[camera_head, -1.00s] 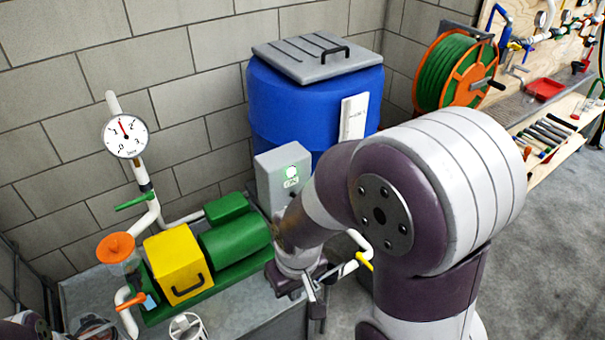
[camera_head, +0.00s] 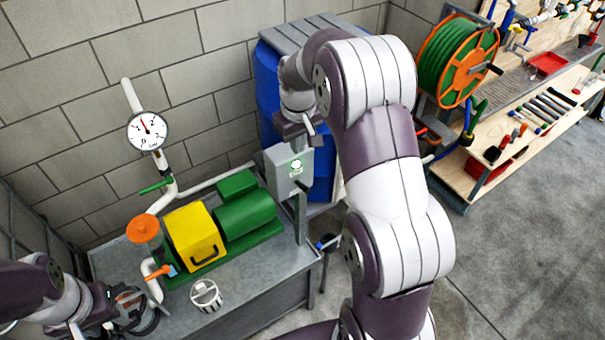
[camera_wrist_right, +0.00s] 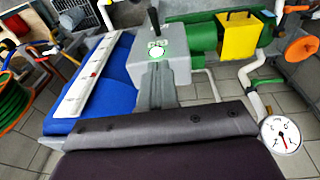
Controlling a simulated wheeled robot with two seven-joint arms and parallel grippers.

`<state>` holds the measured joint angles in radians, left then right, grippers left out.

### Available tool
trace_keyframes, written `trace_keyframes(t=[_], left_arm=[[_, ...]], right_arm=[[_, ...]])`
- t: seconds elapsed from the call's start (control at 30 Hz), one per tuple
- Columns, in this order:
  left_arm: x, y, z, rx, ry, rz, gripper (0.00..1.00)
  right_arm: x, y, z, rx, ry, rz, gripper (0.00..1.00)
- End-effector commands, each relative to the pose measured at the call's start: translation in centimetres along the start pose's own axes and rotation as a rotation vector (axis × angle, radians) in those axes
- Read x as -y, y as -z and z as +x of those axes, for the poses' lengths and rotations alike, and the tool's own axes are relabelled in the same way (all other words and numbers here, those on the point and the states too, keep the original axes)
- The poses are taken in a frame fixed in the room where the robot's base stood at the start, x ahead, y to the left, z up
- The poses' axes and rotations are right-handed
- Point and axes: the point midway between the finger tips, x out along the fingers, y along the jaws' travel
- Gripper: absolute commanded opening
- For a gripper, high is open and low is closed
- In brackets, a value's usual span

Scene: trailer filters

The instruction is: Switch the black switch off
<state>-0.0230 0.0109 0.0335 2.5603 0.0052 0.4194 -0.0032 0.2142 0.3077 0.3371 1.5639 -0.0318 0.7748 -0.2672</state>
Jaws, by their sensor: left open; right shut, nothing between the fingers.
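The black switch (camera_head: 301,186) is a small lever on the grey control box (camera_head: 275,168). In the right wrist view the black switch (camera_wrist_right: 153,20) stands out from the box's far side, beyond the lit green ON lamp (camera_wrist_right: 157,50). The lamp (camera_head: 296,166) also glows in the head view. My right gripper (camera_head: 308,138) is just above the box, shut and empty. In the right wrist view its closed fingers (camera_wrist_right: 156,75) point at the box near the lamp; contact cannot be told. My left gripper (camera_head: 138,308) is open at the lower left, over the bench.
A green pump (camera_head: 245,215) with a yellow cover (camera_head: 193,238) sits on the metal bench (camera_head: 245,285). A pressure gauge (camera_head: 147,131) is on the white pipe. A blue barrel (camera_head: 268,95) stands behind the box. A white strainer (camera_head: 206,295) lies on the bench.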

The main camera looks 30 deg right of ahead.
Motion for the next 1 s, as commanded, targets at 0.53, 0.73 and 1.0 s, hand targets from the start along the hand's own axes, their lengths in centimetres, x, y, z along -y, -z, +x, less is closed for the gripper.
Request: trace_keyframes(t=[0.53, 0.73, 1.0], left_arm=[[0.0, 0.5, -3.9, -0.001, 0.0, 0.0, 0.43], [0.0, 0.6, -5.2, -0.001, 0.0, 0.0, 0.43], [0.0, 0.6, -5.3, -0.001, 0.0, 0.0, 0.43]], right_arm=[[0.0, -0.2, 9.8, 0.004, 0.002, 0.002, 0.0], [-0.4, -1.5, 12.3, 0.002, 0.001, 0.001, 0.0], [-0.5, -1.9, 13.3, -0.001, 0.0, 0.001, 0.0]])
